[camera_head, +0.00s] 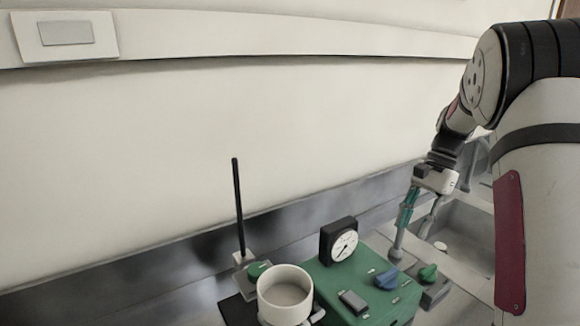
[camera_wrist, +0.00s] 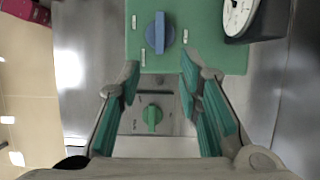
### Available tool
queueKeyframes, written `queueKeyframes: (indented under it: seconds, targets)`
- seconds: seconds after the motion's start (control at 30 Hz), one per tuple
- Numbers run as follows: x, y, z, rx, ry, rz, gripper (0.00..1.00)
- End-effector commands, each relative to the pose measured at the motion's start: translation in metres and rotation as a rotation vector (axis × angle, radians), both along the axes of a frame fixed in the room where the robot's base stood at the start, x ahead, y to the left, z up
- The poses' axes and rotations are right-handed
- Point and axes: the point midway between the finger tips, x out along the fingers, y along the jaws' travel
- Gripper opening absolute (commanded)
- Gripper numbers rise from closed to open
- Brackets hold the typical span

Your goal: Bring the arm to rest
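My gripper (camera_head: 411,243) hangs from my arm at the right of the head view, above the right end of a green box (camera_head: 325,283). In the wrist view my gripper (camera_wrist: 160,68) is open, its green-padded fingers spread apart. A green knob (camera_wrist: 152,118) on a grey panel shows between the fingers, with no finger seen touching it. The green knob also shows in the head view (camera_head: 428,272). A blue knob (camera_wrist: 160,32) on the green box lies just beyond the fingertips, and it also shows in the head view (camera_head: 386,279). Nothing is held.
A black dial gauge (camera_head: 343,246) stands at the back of the green box. A white cup (camera_head: 285,296) is to the left, near a thin upright black rod (camera_head: 238,205) and another green knob (camera_head: 258,269). A sink (camera_head: 465,232) lies behind my arm. The wall closes the back.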

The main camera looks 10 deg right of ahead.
Motion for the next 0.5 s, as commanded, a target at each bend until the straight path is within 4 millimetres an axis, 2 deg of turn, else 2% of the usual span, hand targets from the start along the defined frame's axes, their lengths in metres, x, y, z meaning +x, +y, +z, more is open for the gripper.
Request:
queueKeyframes:
  seconds: [0.13, 0.23, 0.5]
  targets:
    - [-0.008, 0.017, 0.021, -0.020, -0.048, 0.055, 0.33]
    - [-0.022, 0.038, 0.044, -0.045, -0.107, 0.130, 0.33]
    - [-0.077, 0.097, 0.094, -0.137, -0.285, 0.381, 0.33]
